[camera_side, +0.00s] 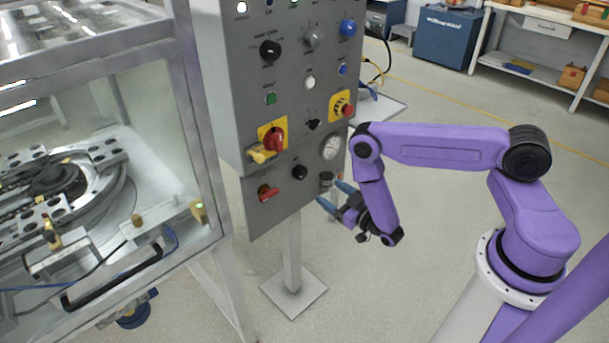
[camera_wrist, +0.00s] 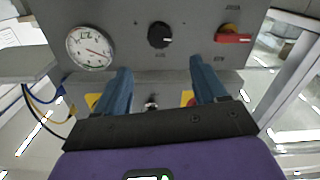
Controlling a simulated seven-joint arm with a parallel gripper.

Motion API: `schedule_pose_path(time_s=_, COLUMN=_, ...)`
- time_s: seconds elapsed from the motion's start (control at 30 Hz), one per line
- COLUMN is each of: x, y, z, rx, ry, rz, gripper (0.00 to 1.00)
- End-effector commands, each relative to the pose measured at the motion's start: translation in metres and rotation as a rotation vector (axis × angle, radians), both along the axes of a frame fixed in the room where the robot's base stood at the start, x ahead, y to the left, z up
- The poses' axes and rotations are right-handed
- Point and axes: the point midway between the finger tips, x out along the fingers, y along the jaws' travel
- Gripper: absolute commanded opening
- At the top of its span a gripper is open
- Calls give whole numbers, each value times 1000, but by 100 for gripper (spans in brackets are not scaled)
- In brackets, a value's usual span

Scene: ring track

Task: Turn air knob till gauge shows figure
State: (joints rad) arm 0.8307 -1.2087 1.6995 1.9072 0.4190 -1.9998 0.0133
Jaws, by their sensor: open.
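A black round knob (camera_side: 300,172) sits low on the grey control panel, between the gauge and a red handle. It also shows in the wrist view (camera_wrist: 159,35), with a white mark pointing right; its label is too small to read. The white round gauge (camera_side: 331,147) shows clearly in the wrist view (camera_wrist: 90,47); its needle points to the lower right, but the figures are unreadable. My gripper (camera_side: 332,194) is open and empty at the panel's lower right, apart from the knob. In the wrist view its blue fingers (camera_wrist: 159,64) stand either side of the knob's line.
The panel (camera_side: 226,96) also carries a red handle (camera_side: 268,192), a red switch on yellow (camera_side: 273,139), a red button on yellow (camera_side: 347,111) and several other knobs. A glass-walled machine (camera_side: 150,110) stands left. The floor right of the panel's post is clear.

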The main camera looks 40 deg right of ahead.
Motion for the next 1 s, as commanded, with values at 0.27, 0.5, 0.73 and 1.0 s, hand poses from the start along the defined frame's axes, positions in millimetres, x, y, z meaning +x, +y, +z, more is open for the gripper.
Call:
schedule_pose_path(time_s=0.27, x=45, y=-1, z=1, rx=3, ry=-7, rz=-3, gripper=71)
schedule_pose_path(time_s=0.5, x=89, y=0, z=1, rx=2, ry=-6, rz=-1, gripper=71)
schedule_pose_path(time_s=0.73, x=114, y=0, z=0, rx=1, ry=-3, rz=0, gripper=71)
schedule_pose_path(time_s=1.0, x=121, y=0, z=0, rx=0, ry=-1, rz=1, gripper=71)
